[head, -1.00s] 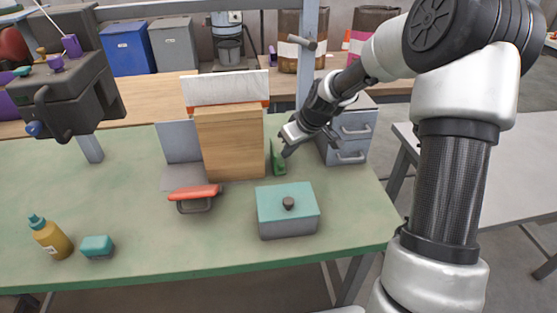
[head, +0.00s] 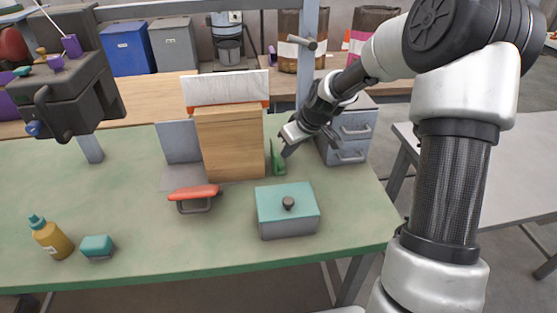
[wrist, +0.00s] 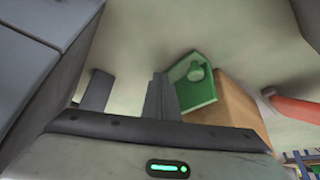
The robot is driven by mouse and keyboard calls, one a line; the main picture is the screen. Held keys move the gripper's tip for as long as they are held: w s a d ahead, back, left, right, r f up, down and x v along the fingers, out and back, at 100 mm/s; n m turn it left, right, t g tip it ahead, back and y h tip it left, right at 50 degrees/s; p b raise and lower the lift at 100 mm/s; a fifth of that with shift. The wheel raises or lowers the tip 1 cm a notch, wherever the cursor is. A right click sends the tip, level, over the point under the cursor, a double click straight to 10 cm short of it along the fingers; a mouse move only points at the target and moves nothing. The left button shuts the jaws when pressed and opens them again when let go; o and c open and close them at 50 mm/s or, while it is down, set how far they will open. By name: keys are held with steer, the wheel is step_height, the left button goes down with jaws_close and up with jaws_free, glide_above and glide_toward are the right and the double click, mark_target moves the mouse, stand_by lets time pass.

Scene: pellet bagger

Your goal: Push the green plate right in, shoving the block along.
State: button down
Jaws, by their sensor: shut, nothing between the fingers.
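The green plate (head: 279,160) stands upright on the table at the right side of the tall wooden block (head: 233,146). In the wrist view the green plate (wrist: 193,82) has a round knob on its face, and the block (wrist: 238,103) is just beyond it. A narrow strip shows between plate and block in the head view; I cannot tell whether they touch. My gripper (head: 286,147) is shut and empty, just right of the plate. In the wrist view a finger of my gripper (wrist: 130,88) overlaps the plate's left edge; contact is unclear.
Grey drawers (head: 347,138) stand close on the right of my gripper. A grey angled panel (head: 179,142) is left of the block. A red-handled tool (head: 194,194) and a teal-lidded box (head: 287,209) lie in front.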

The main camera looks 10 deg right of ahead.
steer(key=shift+a, duration=0.1)
steer(key=shift+a+b, duration=0.65)
steer(key=shift+a, duration=4.1)
steer(key=d+r+p, duration=0.3)
steer(key=r+p, duration=0.2)
steer(key=r, duration=0.3)
steer(key=shift+p, duration=0.35)
